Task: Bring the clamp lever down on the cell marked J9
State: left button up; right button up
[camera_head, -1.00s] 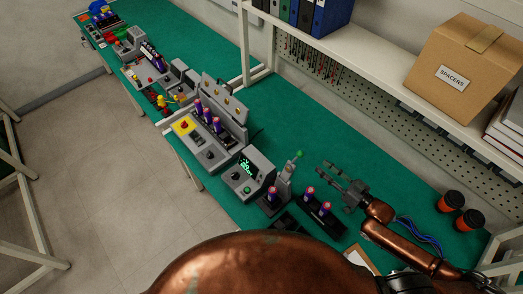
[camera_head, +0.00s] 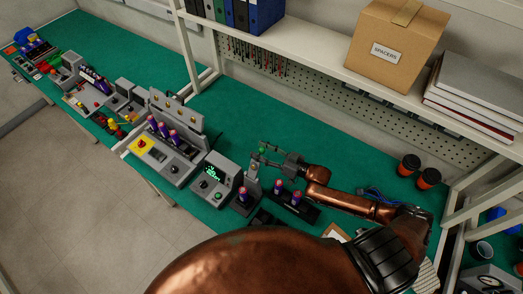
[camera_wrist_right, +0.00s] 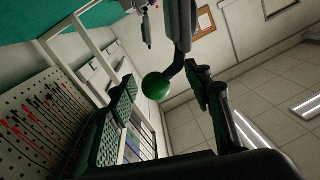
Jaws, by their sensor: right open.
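The clamp lever ends in a green ball knob (camera_head: 262,150) and stands raised on a grey clamp post (camera_head: 252,183) beside the test unit. A dark purple cell (camera_head: 243,194) with a pink-orange top stands at the foot of the clamp. Its mark is too small to read. My right gripper (camera_head: 265,156) is open, at the knob's height, with its fingers reaching left around or beside it. In the right wrist view the green knob (camera_wrist_right: 156,86) appears close to the fingers. I cannot tell whether they touch it. My left gripper is not in view.
Two more cells (camera_head: 287,192) stand in a black holder (camera_head: 303,209) right of the clamp, under my right arm. A grey unit with a green display (camera_head: 211,182) stands left of it. Orange cups (camera_head: 428,178) stand at the right. Green bench (camera_head: 240,125) is clear behind the clamp.

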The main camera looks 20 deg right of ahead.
jog(key=shift+c, duration=0.4)
jog(key=c, duration=0.6)
jog(key=shift+d+f, duration=0.1)
jog(key=shift+f, duration=0.05)
grip_shut()
